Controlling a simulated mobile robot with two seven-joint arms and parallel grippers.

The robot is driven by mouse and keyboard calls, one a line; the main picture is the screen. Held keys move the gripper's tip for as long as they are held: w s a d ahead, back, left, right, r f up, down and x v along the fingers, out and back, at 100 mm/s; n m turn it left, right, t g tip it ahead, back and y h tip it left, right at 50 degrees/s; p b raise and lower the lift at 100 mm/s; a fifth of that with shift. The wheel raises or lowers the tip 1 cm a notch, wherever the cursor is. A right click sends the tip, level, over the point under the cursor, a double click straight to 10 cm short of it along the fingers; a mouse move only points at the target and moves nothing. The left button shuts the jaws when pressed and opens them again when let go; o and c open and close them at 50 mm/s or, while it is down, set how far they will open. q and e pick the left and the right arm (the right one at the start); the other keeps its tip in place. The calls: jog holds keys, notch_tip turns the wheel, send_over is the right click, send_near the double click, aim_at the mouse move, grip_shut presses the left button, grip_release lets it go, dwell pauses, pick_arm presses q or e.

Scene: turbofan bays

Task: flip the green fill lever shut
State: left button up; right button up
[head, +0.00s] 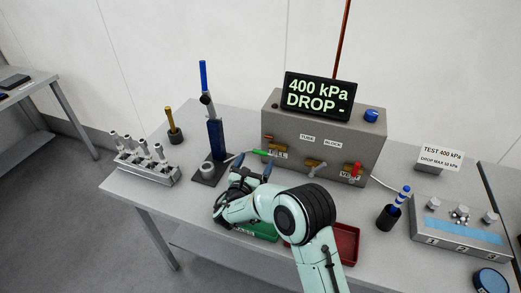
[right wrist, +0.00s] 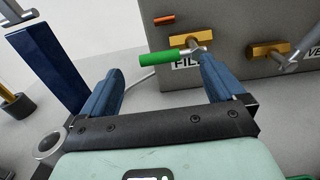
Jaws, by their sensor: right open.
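The green fill lever (head: 262,152) is on the front of the grey test box (head: 285,122). In the right wrist view its green grip (right wrist: 162,58) points left, nearly level, from a brass valve (right wrist: 186,41) above a partly hidden FILL label. My right gripper (head: 253,168) is open in front of the lever. In the right wrist view the blue fingers (right wrist: 160,78) stand either side of the green grip, with the right finger close to the lever's valve end. Contact cannot be told. My left gripper is out of view.
A middle lever (head: 318,169) and a red lever (head: 357,169) are to the right on the box. A blue hand pump (head: 216,140) stands close left. A green tray (head: 266,237) and a red tray (head: 347,240) lie beneath my arm. The display (head: 318,96) reads 400 kPa DROP.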

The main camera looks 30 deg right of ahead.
aim_at(260, 151)
jog(key=p+x, duration=0.1)
jog(key=x, duration=0.5)
jog(key=shift+a, duration=0.1)
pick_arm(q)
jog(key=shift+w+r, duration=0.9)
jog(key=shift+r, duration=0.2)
